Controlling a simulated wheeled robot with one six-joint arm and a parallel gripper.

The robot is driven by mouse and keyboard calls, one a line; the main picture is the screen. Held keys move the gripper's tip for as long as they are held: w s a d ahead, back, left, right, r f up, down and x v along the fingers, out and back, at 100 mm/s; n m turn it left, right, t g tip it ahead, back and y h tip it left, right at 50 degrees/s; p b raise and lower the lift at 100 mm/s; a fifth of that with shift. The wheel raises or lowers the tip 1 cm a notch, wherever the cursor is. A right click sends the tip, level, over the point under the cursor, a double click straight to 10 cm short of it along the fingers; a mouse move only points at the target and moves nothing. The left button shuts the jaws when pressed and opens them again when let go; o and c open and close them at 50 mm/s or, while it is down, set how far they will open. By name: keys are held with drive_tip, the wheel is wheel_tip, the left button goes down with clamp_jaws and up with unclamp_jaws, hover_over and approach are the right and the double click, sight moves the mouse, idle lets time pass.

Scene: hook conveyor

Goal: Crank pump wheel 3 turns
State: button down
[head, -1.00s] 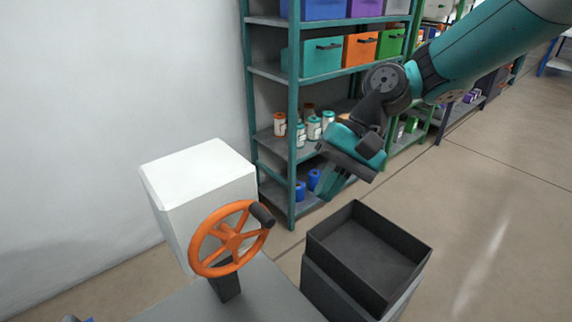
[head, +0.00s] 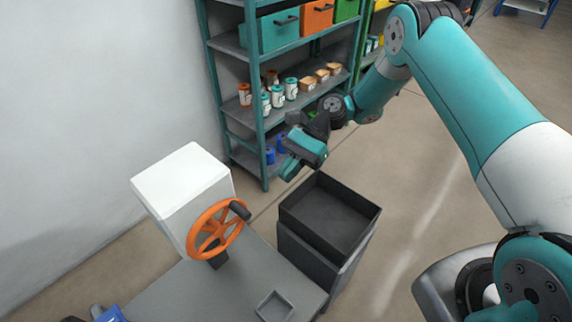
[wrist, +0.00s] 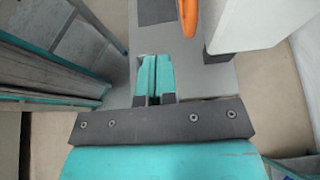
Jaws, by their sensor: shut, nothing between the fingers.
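The orange pump wheel (head: 215,229) stands upright on a dark post on the grey bench, in front of a white box. Its dark crank handle (head: 240,210) sticks out at the upper right of the rim. My gripper (head: 288,172) is shut and empty, in the air to the right of and above the wheel, apart from it.
The white box (head: 180,185) stands behind the wheel. A dark open bin (head: 328,215) is right of the bench (head: 190,290). A shallow square tray (head: 274,306) sits on the bench. A teal shelf rack (head: 262,130) with jars and boxes stands behind.

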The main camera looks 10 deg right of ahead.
sight(244, 211)
drive_tip(key=s+a+f+p, duration=0.1)
drive_tip(key=s+a+p, duration=0.2)
drive_tip(key=s+a, duration=0.2)
drive_tip(key=shift+s+a+f, duration=0.2)
drive_tip(key=shift+a+f, duration=0.05)
drive_tip(key=shift+a, duration=1.25)
drive_tip(key=r+p, duration=0.1)
drive_tip(key=a+r+t+h+p, duration=0.1)
drive_tip(key=p, duration=0.1)
drive_tip(key=shift+s, duration=0.35)
drive_tip(key=shift+s+a+r+h+p, duration=0.1)
drive_tip(key=shift+a+r+h+p, duration=0.1)
drive_tip(key=shift+h+p, duration=0.35)
drive_tip(key=shift+s+a, duration=0.2)
drive_tip(key=shift+a, duration=0.1)
